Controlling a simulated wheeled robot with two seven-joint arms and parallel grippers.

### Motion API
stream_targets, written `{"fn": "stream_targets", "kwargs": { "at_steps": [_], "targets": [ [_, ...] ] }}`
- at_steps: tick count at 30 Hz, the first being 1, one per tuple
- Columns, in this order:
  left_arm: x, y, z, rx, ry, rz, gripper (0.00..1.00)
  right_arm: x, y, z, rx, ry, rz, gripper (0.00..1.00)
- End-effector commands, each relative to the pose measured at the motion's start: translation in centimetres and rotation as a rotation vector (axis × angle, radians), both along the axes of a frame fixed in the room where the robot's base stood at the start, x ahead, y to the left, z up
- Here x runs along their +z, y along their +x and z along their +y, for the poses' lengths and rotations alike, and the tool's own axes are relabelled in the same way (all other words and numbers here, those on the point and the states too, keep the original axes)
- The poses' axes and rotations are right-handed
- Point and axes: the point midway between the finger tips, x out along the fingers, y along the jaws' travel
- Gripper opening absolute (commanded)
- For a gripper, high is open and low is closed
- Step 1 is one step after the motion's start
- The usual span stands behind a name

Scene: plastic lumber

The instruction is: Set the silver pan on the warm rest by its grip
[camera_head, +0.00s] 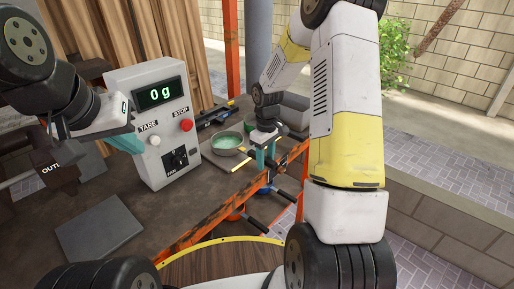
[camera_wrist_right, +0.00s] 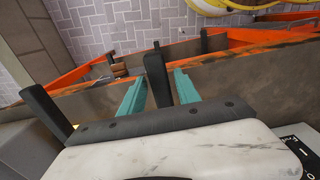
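A round silver-grey pan (camera_head: 227,142) with a greenish inside stands on the bench, right of the control box. My right gripper (camera_head: 265,157) points down just right of it, near the bench edge. In the right wrist view its teal fingers (camera_wrist_right: 158,92) stand apart on either side of a dark upright bar (camera_wrist_right: 157,78). A narrow gap shows on the right; I cannot tell for certain whether the bar is the pan's grip. My left gripper (camera_head: 126,142) is left of the control box, its fingertips partly hidden. I cannot identify the warm rest for certain; a flat grey slab (camera_head: 97,230) lies at the front left.
The control box (camera_head: 158,122) reads 0 g, with a red STOP button and a dark knob. Dark clamps (camera_head: 217,112) lie behind the pan. An orange rail (camera_head: 205,231) runs along the bench edge. The bench between slab and box is clear.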

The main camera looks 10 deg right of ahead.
Motion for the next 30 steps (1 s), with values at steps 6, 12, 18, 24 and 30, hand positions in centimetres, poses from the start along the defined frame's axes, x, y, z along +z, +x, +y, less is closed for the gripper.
{"fn": "stream_targets", "kwargs": {
  "at_steps": [6, 12, 18, 24, 30],
  "targets": [
    [0.0, 0.0, 0.0, 0.000, 0.000, 0.000, 0.00, 0.0, 0.0, 0.0, 0.000, -0.001, 0.001, 0.49],
    [0.0, 0.0, 0.0, 0.000, 0.000, 0.000, 0.00, 0.5, 0.0, 0.0, 0.000, -0.001, 0.001, 0.49],
    [0.0, 0.0, 0.0, 0.000, 0.000, 0.000, 0.00, 3.7, 0.1, -0.1, -0.002, -0.001, -0.003, 0.49],
    [0.0, 0.0, 0.0, 0.000, 0.000, 0.000, 0.00, 6.7, 0.1, 0.0, -0.001, 0.000, -0.003, 0.49],
    [0.0, 0.0, 0.0, 0.000, 0.000, 0.000, 0.00, 9.1, -0.5, 0.0, -0.018, 0.000, -0.019, 0.49]
  ]
}}
